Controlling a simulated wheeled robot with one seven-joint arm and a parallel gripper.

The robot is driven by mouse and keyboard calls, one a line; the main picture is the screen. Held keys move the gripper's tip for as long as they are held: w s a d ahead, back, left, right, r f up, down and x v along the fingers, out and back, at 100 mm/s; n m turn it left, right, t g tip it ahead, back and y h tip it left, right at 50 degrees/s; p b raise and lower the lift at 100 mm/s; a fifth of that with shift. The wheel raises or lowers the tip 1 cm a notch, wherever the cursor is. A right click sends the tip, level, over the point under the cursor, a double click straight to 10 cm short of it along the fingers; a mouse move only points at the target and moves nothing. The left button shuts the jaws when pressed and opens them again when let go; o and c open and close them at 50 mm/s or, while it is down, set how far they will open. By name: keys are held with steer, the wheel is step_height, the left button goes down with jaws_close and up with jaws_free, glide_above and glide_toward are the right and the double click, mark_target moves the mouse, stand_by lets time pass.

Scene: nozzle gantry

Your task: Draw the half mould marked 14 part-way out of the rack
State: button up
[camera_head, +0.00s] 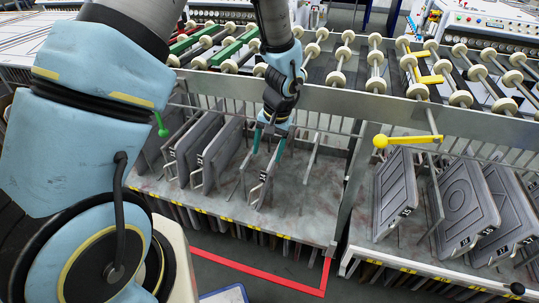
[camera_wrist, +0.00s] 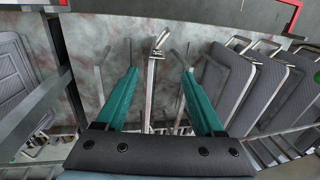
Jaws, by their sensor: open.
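My gripper (camera_head: 268,150) is open and points down over the left rack, above one thin upright half mould (camera_head: 264,184) that stands apart from its neighbours. A small label shows on that mould's front edge, but I cannot read its number for certain. In the wrist view the two teal fingers (camera_wrist: 159,72) stand one on each side of this mould's narrow edge and metal handle (camera_wrist: 153,75). Gaps show on both sides, so the fingers seem apart from it. Its lower part is hidden behind my gripper's body in the wrist view.
Several grey half moulds (camera_head: 220,150) lean in slots to the left, and more (camera_head: 396,190) stand in the right rack. Thin metal divider rods flank the mould. A yellow-knobbed lever (camera_head: 405,140) and a green-knobbed one (camera_head: 161,126) stick out. Rollers run behind.

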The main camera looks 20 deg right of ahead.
mark_target(264, 183)
steer(key=shift+s+d+f, duration=0.1)
steer(key=shift+d+f, duration=0.1)
steer(key=shift+d, duration=0.1)
steer(key=f, duration=0.3)
steer(key=a+f, duration=0.1)
steer(key=f, duration=0.3)
steer(key=w+f, duration=0.1)
steer(key=f, duration=0.2)
steer(key=shift+w+a+f+p, duration=0.1)
steer(key=shift+a+f+p, duration=0.2)
steer(key=shift+p, duration=0.05)
jaws_close()
stand_by(1.2)
